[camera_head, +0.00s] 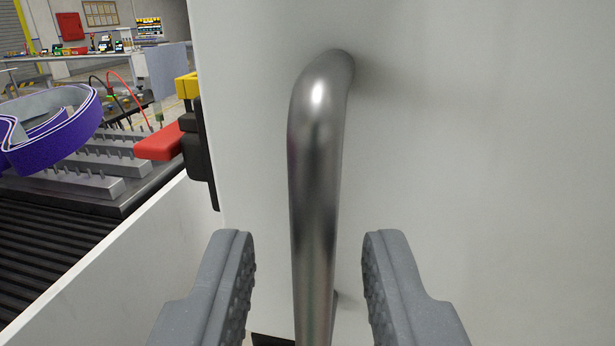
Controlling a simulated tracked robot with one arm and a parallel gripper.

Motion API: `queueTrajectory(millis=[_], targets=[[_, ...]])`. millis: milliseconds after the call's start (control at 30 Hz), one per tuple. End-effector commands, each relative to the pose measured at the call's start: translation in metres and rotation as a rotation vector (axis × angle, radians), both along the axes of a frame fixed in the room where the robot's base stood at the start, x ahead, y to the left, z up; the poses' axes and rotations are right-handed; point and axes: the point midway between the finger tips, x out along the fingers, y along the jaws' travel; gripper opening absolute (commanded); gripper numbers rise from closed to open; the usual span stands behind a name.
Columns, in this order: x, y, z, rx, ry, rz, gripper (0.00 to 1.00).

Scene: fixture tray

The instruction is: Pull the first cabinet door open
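A pale cabinet door (480,130) fills the middle and right of the view. A vertical metal bar handle (314,190) stands out from it, bent at the top where it meets the door. The handle's lower end is cut off by the picture's edge. My gripper (308,275) is open, with one grey finger on each side of the handle. A gap shows between each finger and the bar. Whether the door is fully shut cannot be told from this close.
Left of the door edge are a black, yellow and red fitting (190,130) and a fixture tray (90,185) with metal bars. A purple strap (55,130) lies there beside a ribbed dark surface (50,245). A workbench (95,60) stands farther back.

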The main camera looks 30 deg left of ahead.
Motion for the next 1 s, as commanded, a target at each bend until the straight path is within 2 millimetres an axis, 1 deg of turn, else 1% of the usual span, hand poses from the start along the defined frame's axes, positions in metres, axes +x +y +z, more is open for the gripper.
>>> queueTrajectory(millis=[100, 233, 400, 633, 733, 767, 833, 867, 900, 1000], targets=[[0.011, 0.006, 0.001, -0.001, 0.0, 0.001, 0.3], [0.019, 0.01, 0.002, 0.0, -0.002, 0.0, 0.3], [0.022, 0.011, 0.001, 0.0, 0.0, 0.0, 0.3], [0.022, 0.012, 0.0, 0.0, 0.0, 0.0, 0.3], [0.022, 0.012, 0.001, 0.0, 0.0, 0.0, 0.02], [0.022, 0.012, 0.001, 0.0, 0.0, 0.001, 0.0], [0.022, 0.012, 0.0, 0.0, 0.0, 0.001, 0.0], [0.02, 0.041, 0.0, -0.001, 0.0, 0.015, 0.0], [0.021, 0.026, 0.0, 0.0, 0.001, 0.005, 0.0], [0.021, 0.018, 0.001, -0.002, -0.001, 0.008, 0.0]])
